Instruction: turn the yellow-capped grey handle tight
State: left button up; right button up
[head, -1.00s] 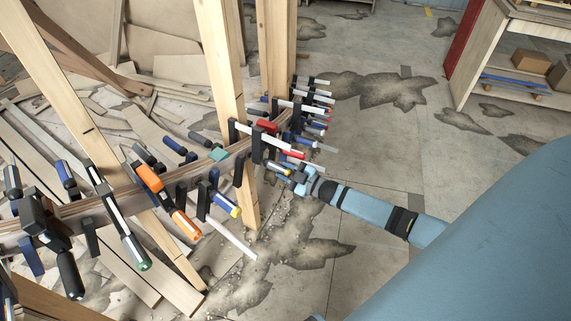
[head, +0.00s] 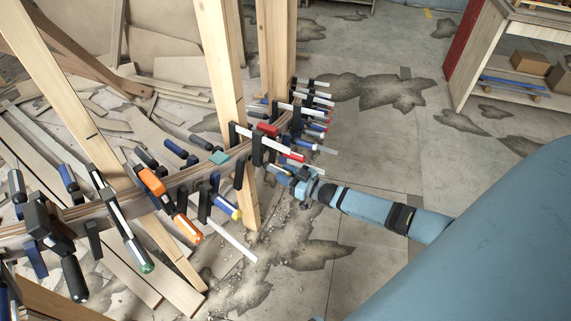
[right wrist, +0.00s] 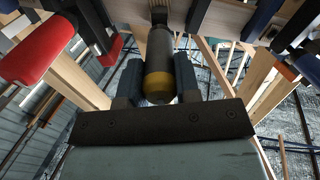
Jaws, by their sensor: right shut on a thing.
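The grey handle (right wrist: 159,50) with a yellow cap (right wrist: 157,88) stands in the middle of the right wrist view, its capped end toward the camera. My right gripper (right wrist: 157,82) has a blue finger on each side of it and is shut on it. In the head view my right gripper (head: 283,173) reaches in from the right to the clamps at the curved stringer (head: 177,183). The held handle is mostly hidden there by the gripper and neighbouring clamps. My left gripper is not in view.
Several clamps crowd the stringer, including a red handle (right wrist: 38,50) left of my gripper and a blue-handled clamp with a yellow tip (head: 227,207). A wooden post (head: 222,75) stands behind. Open floor (head: 375,150) lies right, with a shelf unit (head: 515,50) beyond.

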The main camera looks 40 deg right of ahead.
dwell(0.3)
jog(key=o, duration=0.9)
jog(key=v, duration=1.4)
jog(key=shift+a+p, duration=0.1)
jog(key=shift+p, duration=0.25)
